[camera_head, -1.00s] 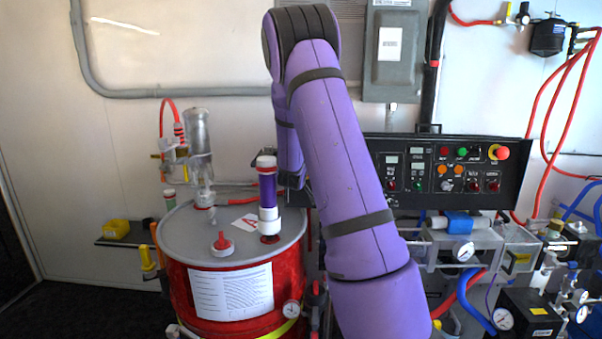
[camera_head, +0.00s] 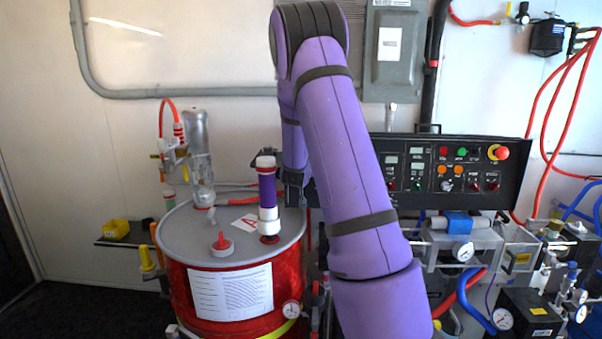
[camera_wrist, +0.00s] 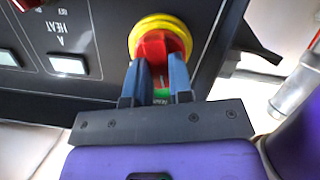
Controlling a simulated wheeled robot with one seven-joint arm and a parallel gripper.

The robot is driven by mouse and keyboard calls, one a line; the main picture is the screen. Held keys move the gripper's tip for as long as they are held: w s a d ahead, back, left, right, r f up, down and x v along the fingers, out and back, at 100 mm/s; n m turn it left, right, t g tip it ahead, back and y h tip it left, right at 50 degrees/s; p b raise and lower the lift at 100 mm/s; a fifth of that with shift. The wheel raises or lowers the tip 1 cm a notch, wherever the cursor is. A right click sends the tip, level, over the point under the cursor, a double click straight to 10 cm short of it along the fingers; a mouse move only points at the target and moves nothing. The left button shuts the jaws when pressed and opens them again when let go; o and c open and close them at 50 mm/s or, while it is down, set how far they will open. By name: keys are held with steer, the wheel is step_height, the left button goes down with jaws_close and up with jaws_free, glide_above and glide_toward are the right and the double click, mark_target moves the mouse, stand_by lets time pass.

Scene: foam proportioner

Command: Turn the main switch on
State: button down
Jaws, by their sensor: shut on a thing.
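The main switch (camera_wrist: 160,43) is a red knob on a yellow round plate, seen in the wrist view near the edge of the black control panel (camera_wrist: 95,85). My gripper (camera_wrist: 160,62) is shut on the red knob, with one blue-grey finger on each side. A small green mark shows between the fingers, below the knob. The fingers cover part of the knob, so its exact setting is hard to read. In the head view the panel (camera_head: 520,185) stands behind my arm, which hides the switch and the fingertips.
White lit windows (camera_wrist: 67,64) and lettering lie beside the switch. A red drum (camera_head: 190,285) with a purple-and-white cylinder (camera_head: 268,195) on its lid stands close left of my arm. Hoses, gauges and a pump block (camera_head: 480,240) crowd the area below the panel.

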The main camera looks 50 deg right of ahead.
steer(key=m, duration=0.3)
steer(key=m+t, duration=0.1)
steer(key=m, duration=0.3)
steer(key=m+y, duration=0.1)
steer(key=m, duration=0.3)
steer(key=shift+s+d+f+t, duration=0.15)
steer(key=shift+s+t, duration=0.1)
steer(key=shift+t, duration=0.15)
steer(key=shift+m, duration=0.3)
steer(key=c, duration=1)
jaws_free()
steer(key=v, duration=1)
steer(key=shift+s+a, duration=0.25)
steer(key=shift+s, duration=0.05)
